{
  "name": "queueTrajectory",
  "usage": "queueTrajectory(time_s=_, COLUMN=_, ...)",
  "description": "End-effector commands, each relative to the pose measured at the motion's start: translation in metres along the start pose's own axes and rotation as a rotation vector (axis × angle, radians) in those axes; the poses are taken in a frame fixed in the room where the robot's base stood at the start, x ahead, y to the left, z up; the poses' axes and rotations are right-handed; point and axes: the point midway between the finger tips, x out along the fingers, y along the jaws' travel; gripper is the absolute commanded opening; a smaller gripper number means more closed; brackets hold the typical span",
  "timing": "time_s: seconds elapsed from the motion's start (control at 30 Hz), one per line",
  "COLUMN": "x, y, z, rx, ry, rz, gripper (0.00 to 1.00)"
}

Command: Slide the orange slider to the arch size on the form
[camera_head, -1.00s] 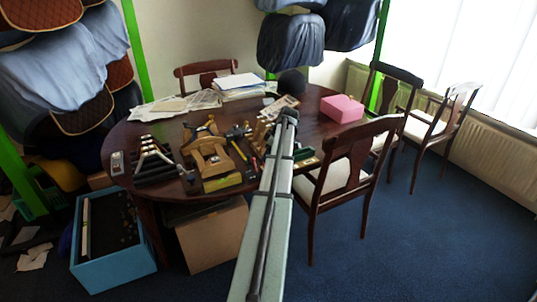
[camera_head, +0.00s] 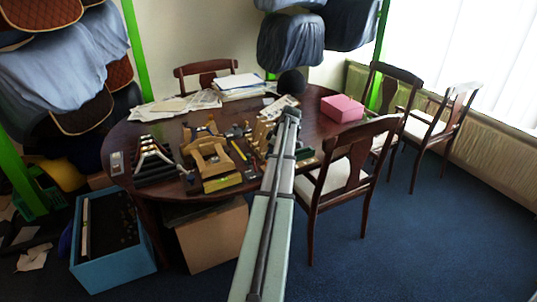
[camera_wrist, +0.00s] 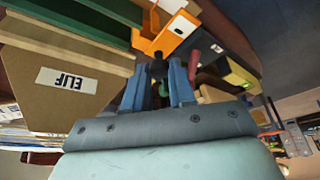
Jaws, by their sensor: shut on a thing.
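The orange slider (camera_wrist: 166,34), with a small white window, shows at the top middle of the wrist view, against a green rail (camera_wrist: 95,12). My gripper (camera_wrist: 161,68) has its two blue fingers shut on a small dark knob at the slider's lower end. The fingers hide most of that knob. In the head view my gripper (camera_head: 290,112) is at the right part of the tools on the table; the slider cannot be made out there. A tan board (camera_wrist: 60,85) with a lettered white label is at the left of the wrist view.
A red-handled item (camera_wrist: 194,64) and a yellow-and-black block (camera_wrist: 238,75) are close to the right of the fingers. On the dark table (camera_head: 315,118) stand a wooden form (camera_head: 212,160), a black-and-white rack (camera_head: 155,163) and a pink box (camera_head: 342,107). A chair (camera_head: 345,170) stands near my arm.

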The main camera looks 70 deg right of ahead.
Motion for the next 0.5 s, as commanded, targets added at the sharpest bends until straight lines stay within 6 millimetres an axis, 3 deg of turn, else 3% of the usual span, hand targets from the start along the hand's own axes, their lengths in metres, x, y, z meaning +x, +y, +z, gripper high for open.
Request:
queueTrajectory(time_s=0.23, x=-0.015, y=0.042, z=0.035, rx=0.002, ry=0.000, rz=0.001, gripper=0.00)
queueTrajectory(time_s=0.5, x=-0.018, y=0.047, z=0.044, rx=0.001, ry=0.000, rz=0.001, gripper=0.00)
